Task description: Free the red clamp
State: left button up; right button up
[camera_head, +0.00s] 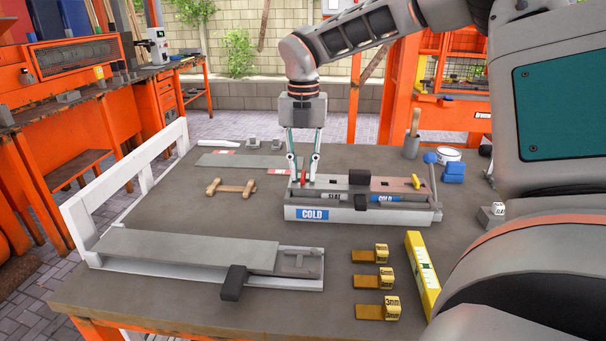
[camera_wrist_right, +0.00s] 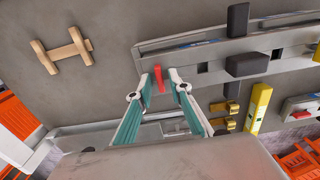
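The red clamp (camera_head: 304,180) is a small upright red piece at the left end of the grey fixture (camera_head: 270,213) with a blue "COLD" label. It also shows in the right wrist view (camera_wrist_right: 158,79). My right gripper (camera_head: 305,177) points down over that end of the fixture. Its fingertips stand on either side of the clamp, with a visible gap on the right side in the wrist view (camera_wrist_right: 163,85). The gripper looks open, and whether a finger touches the clamp is not clear. My left gripper is not in view.
A black block (camera_head: 359,177) and a blue-knobbed lever (camera_head: 431,166) are on the fixture. A second grey fixture (camera_head: 190,252) with a black block lies front left. Yellow-tagged gauges (camera_head: 384,281) and a yellow level (camera_head: 421,270) lie front right. A wooden piece (camera_head: 230,187) lies left.

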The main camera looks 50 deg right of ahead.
grip_shut()
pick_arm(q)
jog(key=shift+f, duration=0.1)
pick_arm(e)
jog(key=shift+f+n, duration=0.15)
jog(key=shift+n, duration=0.95)
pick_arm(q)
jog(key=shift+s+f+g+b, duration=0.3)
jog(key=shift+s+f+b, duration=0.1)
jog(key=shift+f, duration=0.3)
pick_arm(e)
jog(key=shift+n, duration=1.3)
